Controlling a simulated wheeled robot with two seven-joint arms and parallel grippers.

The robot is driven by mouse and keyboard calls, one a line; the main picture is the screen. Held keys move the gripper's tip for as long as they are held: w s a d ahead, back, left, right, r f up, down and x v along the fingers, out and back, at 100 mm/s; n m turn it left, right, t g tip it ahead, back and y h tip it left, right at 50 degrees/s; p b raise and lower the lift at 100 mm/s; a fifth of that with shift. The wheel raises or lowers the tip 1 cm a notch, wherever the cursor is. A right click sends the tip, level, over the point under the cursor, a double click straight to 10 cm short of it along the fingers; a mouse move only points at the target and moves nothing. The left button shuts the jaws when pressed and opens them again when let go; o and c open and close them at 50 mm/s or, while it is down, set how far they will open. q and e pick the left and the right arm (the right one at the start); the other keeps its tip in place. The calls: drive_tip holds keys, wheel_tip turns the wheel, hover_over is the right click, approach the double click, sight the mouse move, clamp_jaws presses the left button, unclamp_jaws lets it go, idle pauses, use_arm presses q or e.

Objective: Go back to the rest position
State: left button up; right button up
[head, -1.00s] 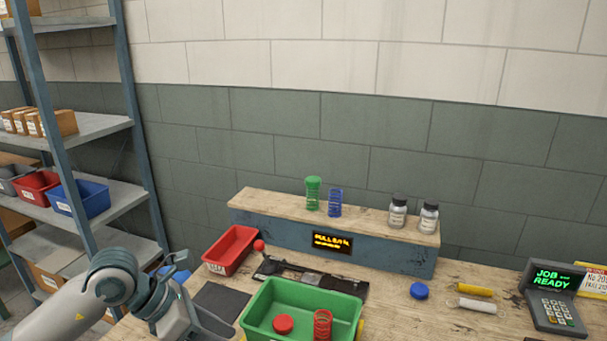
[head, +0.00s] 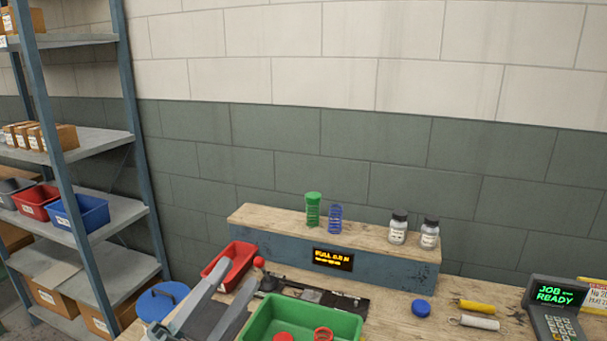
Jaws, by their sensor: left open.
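My left gripper (head: 241,271) comes in from the lower left with two long grey fingers spread apart. It is open, with nothing between the fingertips. In the picture the fingers overlap the dark mat and the front of the red bin (head: 237,263); I cannot tell how high above the bench they are. My right gripper is out of view. The green tray (head: 350,325) is cut off by the bottom edge, with a red cap (head: 283,337) and a red spring (head: 322,334) in it.
A ledge (head: 275,225) holds a green capped spring (head: 313,209), a blue spring (head: 335,218) and two jars (head: 398,229). A blue cap (head: 421,308), two cylinders (head: 476,307) and a keypad terminal (head: 556,300) are at right. Shelving (head: 100,140) stands at left.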

use_arm(q)
drive_tip(key=w+a+f+n+t+y, duration=0.2)
drive_tip(key=w+a+f+n+y, duration=0.1)
drive_tip(key=a+f+n+y, duration=0.8)
drive_tip(key=s+a+f+n+g+y, duration=0.1)
drive_tip(key=s+f+n+g+y, duration=0.2)
drive_tip(key=f, duration=0.4)
drive_tip(key=s+a+f+n+g+y, duration=0.1)
drive_tip(key=s+f+n+g+y, duration=0.15)
drive_tip(key=f+n, duration=0.3)
drive_tip(key=s+d+f+n+g+h, duration=0.1)
drive_tip(key=s+d+f+n+g, duration=0.15)
drive_tip(key=s+f+g, duration=1.4)
drive_tip(key=s+f+t, duration=0.2)
drive_tip(key=s+f, duration=0.2)
drive_tip(key=f, duration=1.2)
drive_tip(key=s+f+t, duration=0.1)
drive_tip(key=s+f, duration=0.3)
drive_tip(key=f, duration=1.2)
drive_tip(key=s+a+f, duration=0.3)
drive_tip(key=s+f, duration=1.3)
drive_tip(key=shift+s+f+g, duration=0.35)
drive_tip(key=shift+g, duration=0.05)
drive_tip(key=shift+a, duration=0.1)
